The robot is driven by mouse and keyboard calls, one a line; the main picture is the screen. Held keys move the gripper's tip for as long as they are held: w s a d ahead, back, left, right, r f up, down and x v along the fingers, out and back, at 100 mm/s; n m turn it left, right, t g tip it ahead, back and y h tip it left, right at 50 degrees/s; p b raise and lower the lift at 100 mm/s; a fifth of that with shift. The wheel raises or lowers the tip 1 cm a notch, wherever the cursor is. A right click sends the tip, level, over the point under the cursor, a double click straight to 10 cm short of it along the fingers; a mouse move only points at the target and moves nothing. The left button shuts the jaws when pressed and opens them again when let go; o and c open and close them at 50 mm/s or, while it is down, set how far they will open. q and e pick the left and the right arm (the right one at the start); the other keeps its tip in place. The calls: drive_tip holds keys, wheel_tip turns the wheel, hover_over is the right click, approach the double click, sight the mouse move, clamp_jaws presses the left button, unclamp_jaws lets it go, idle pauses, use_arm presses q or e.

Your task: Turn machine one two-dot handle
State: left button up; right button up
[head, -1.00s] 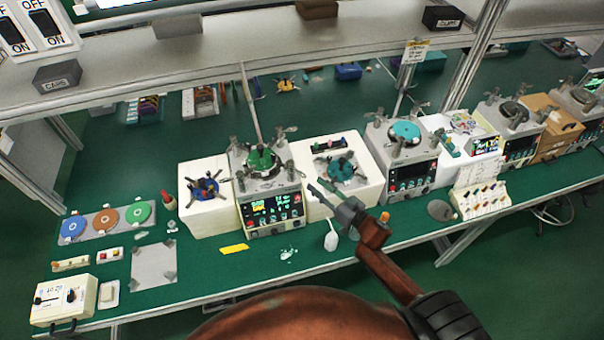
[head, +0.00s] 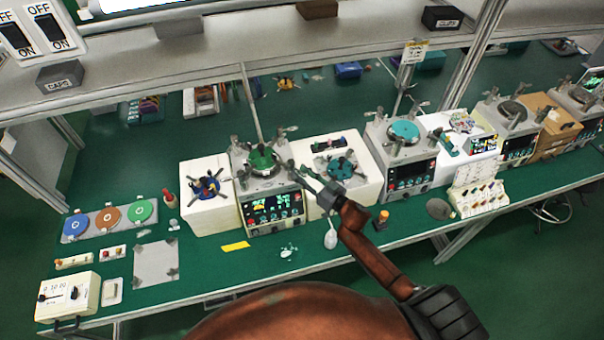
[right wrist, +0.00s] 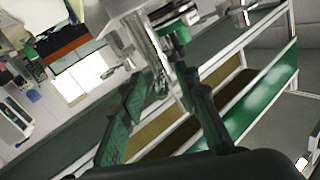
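Machine one appears to be the left lapping machine (head: 270,210), with a green disc (head: 262,159) on top and a lit display in front. Several metal handles stand around the disc; their dots are too small to read. My right gripper (head: 297,172) reaches in from the lower right to the machine's right top edge, close to a handle there. In the right wrist view its two dark fingers (right wrist: 160,82) are apart, with a shiny metal part (right wrist: 150,50) between or just beyond them. I cannot tell whether they touch it. My left gripper is not in view.
White blocks with a blue fixture (head: 206,186) and a teal fixture (head: 341,168) flank the machine. Another machine with a teal disc (head: 404,131) stands to the right. A white bottle (head: 331,238) and a yellow strip (head: 235,246) lie in front. A shelf (head: 200,48) runs above.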

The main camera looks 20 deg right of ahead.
clamp_jaws()
